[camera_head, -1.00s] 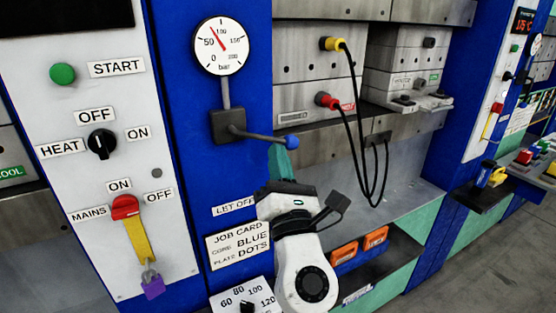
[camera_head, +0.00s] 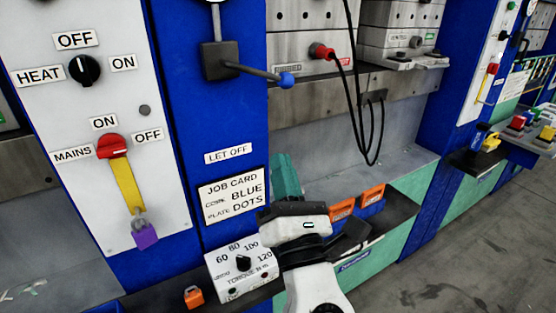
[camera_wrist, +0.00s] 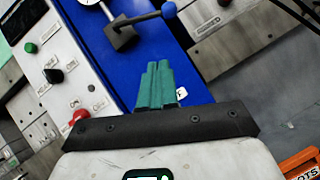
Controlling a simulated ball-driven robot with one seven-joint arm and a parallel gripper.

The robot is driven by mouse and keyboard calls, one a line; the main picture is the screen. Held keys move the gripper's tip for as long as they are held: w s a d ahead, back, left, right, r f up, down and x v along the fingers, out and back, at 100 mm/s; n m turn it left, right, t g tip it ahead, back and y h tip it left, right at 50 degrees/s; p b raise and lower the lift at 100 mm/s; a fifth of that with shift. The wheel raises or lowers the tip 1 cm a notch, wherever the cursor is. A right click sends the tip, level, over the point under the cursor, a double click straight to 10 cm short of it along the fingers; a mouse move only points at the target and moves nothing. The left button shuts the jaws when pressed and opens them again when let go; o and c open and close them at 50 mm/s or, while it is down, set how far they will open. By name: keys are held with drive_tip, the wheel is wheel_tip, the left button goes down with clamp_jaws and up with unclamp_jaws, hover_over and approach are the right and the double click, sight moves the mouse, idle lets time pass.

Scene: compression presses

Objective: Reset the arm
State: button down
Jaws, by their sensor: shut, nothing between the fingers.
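My gripper (camera_head: 283,172) points up in front of the blue press column, below the lever with the blue knob (camera_head: 287,79) and clear of it in the picture. In the wrist view its green fingers (camera_wrist: 157,68) lie side by side, shut with nothing between them. My white arm comes up from the bottom of the head view. The lever and its blue knob also show at the top of the wrist view (camera_wrist: 169,9).
The white panel holds the heat switch (camera_head: 84,69) and the red mains switch (camera_head: 112,146) with a purple padlock (camera_head: 145,236). A job card (camera_head: 234,195) hangs left of my gripper. The torque box (camera_head: 241,262) and orange blocks (camera_head: 343,208) are near my arm. Black cables (camera_head: 367,120) hang to the right.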

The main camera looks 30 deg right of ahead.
idle(0.6)
drive_tip(key=s+d+f+m+g+h+p, duration=0.15)
drive_tip(key=s+d+f+m+g, duration=0.25)
drive_tip(key=d+f+m+g, duration=0.4)
drive_tip(key=s+d+f+m+g+h, duration=0.2)
drive_tip(key=s+d+f+m+g, duration=0.15)
drive_tip(key=d+f+m, duration=0.45)
drive_tip(key=s+a+f+m+g+y, duration=0.2)
drive_tip(key=s+f+m+g+y, duration=0.15)
drive_tip(key=f, duration=0.45)
drive_tip(key=s+a+f+m+g+y, duration=0.2)
drive_tip(key=s+f+m, duration=0.3)
drive_tip(key=f, duration=0.2)
drive_tip(key=s+a+f+m+g+y+p, duration=0.1)
drive_tip(key=s+a+f+g+y, duration=0.3)
drive_tip(key=s, duration=0.5)
wheel_tip(320, 180, down, 3)
drive_tip(key=shift+s+a+r+m+g+y, duration=0.1)
drive_tip(key=shift+s+a+m+g+y, duration=0.25)
drive_tip(key=shift+a+m, duration=0.7)
drive_tip(key=shift+w+a, duration=0.15)
drive_tip(key=shift+a, duration=0.05)
